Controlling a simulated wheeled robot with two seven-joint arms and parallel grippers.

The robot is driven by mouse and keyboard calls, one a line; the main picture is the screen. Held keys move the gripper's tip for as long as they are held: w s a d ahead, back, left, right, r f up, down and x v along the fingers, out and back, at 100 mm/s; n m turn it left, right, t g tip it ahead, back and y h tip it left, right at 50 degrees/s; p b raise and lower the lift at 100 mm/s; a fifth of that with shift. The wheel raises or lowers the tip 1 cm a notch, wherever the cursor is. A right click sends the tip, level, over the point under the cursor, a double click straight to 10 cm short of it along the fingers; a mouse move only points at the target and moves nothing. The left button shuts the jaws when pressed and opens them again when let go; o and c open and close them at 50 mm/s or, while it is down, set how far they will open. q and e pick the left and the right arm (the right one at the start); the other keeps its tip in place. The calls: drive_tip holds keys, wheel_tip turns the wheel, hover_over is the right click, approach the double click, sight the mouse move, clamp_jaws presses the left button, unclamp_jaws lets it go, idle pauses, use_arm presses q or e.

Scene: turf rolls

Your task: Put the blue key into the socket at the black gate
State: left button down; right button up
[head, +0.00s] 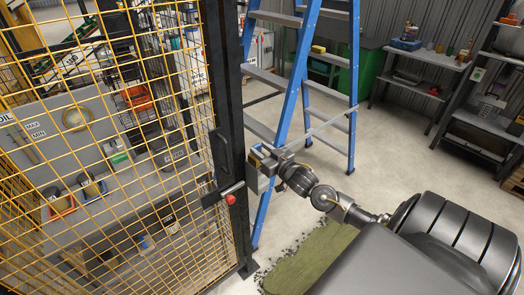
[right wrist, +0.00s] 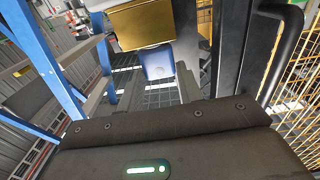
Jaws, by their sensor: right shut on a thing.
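The black gate (head: 225,110) stands upright at the centre of the head view, with yellow mesh on its left. My right gripper (head: 260,158) is close to the gate's right edge and is shut on the blue key. In the right wrist view the blue key (right wrist: 157,63) shows ahead of the gripper body, beside a brass-coloured block (right wrist: 142,24). I cannot tell whether this block is part of the key or of the socket. The socket cannot be made out clearly, and contact with it cannot be told. My left gripper is not in view.
A red knob (head: 230,199) and a black handle (head: 219,155) are on the gate. A blue ladder (head: 292,90) stands just behind my right gripper. Shelves (head: 480,120) line the right wall. Open floor lies right of the ladder.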

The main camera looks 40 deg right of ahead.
drive_tip(key=o, duration=1.1)
drive_tip(key=shift+f, duration=0.15)
drive_tip(key=shift+s+f, duration=0.1)
drive_tip(key=shift+s, duration=0.2)
drive_tip(key=shift+s+a+b, duration=0.1)
drive_tip(key=shift+s+b, duration=1.6)
drive_tip(key=shift+s, duration=3.4)
